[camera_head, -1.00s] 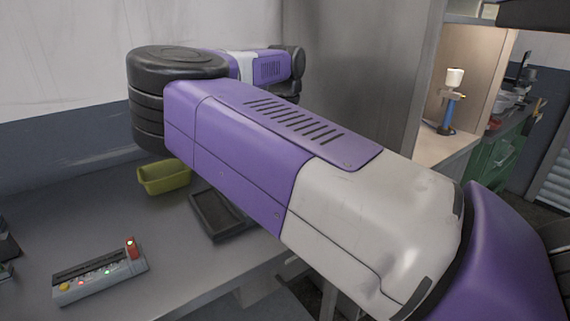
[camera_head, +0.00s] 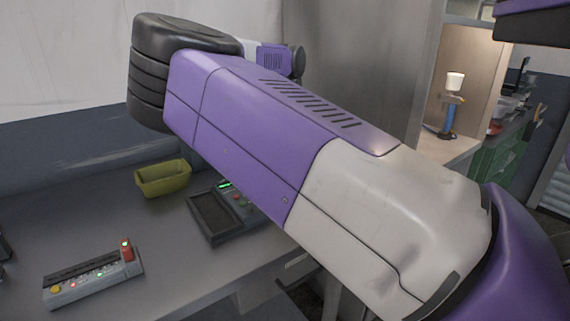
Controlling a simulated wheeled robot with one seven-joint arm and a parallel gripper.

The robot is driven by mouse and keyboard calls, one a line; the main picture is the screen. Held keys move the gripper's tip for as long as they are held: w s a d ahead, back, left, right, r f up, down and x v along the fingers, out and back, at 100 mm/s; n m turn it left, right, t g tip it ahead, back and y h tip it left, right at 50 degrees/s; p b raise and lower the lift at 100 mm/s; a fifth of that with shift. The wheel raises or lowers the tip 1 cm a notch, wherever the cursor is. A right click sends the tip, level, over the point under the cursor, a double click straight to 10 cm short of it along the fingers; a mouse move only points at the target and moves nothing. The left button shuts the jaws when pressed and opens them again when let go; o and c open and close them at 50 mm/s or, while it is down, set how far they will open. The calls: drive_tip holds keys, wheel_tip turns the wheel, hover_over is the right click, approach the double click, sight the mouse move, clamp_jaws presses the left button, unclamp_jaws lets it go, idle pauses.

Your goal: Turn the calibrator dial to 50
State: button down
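A dark device (camera_head: 212,218) with a flat tray-like part and a small panel sits on the grey table, partly hidden behind my purple and white arm. Its panel shows a lit green display (camera_head: 224,185) and small red and green buttons. A grey control box (camera_head: 95,278) with a yellow button, small lights and a red upright part lies at the front left. I cannot tell which of these is the calibrator, and no dial can be made out clearly. My gripper is not in view; my arm crosses the middle of the picture.
A yellow-green bin (camera_head: 163,179) stands on the table (camera_head: 150,235) near the wall. A dark object is cut off at the left edge. A blue stand with a white cup-like top (camera_head: 450,100) is on a counter at the right. Bare table lies between the bin and the control box.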

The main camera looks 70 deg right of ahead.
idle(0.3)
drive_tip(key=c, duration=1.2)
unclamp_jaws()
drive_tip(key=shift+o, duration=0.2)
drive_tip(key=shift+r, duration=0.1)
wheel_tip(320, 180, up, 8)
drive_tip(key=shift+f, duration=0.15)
